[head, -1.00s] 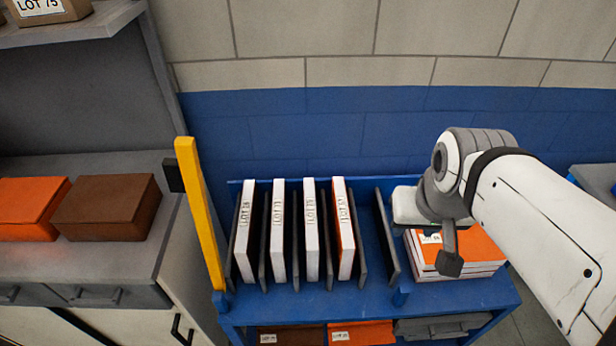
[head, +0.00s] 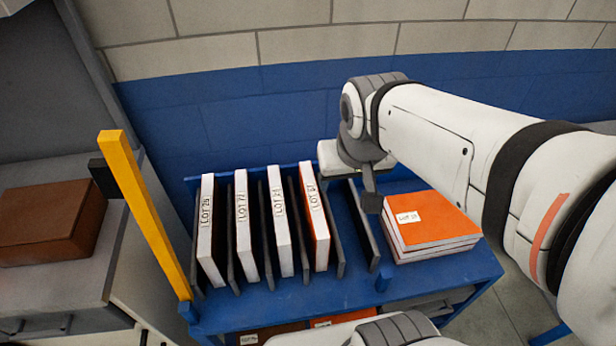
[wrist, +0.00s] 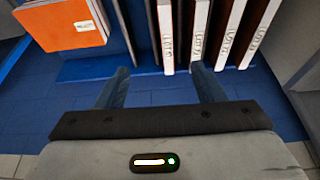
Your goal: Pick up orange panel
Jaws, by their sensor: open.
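In the head view, an upright panel with an orange face (head: 318,220) and a white labelled edge stands in the rightmost filled slot of the blue rack. A flat stack of orange-topped panels (head: 435,222) lies right of the slots; it also shows at the upper left of the wrist view (wrist: 60,27). My gripper (head: 370,196) is open and empty, above the right end of the rack near the stack's left back corner. In the wrist view its two fingers (wrist: 160,86) are spread, with the nearest upright panel's edge (wrist: 166,40) beyond the gap between them.
Several white-edged panels (head: 241,225) stand left of the orange one, split by grey dividers (head: 364,225). A yellow post (head: 145,210) rises at the rack's left front. A brown box (head: 50,220) sits on the grey counter. Panels lie on the lower shelf (head: 265,334).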

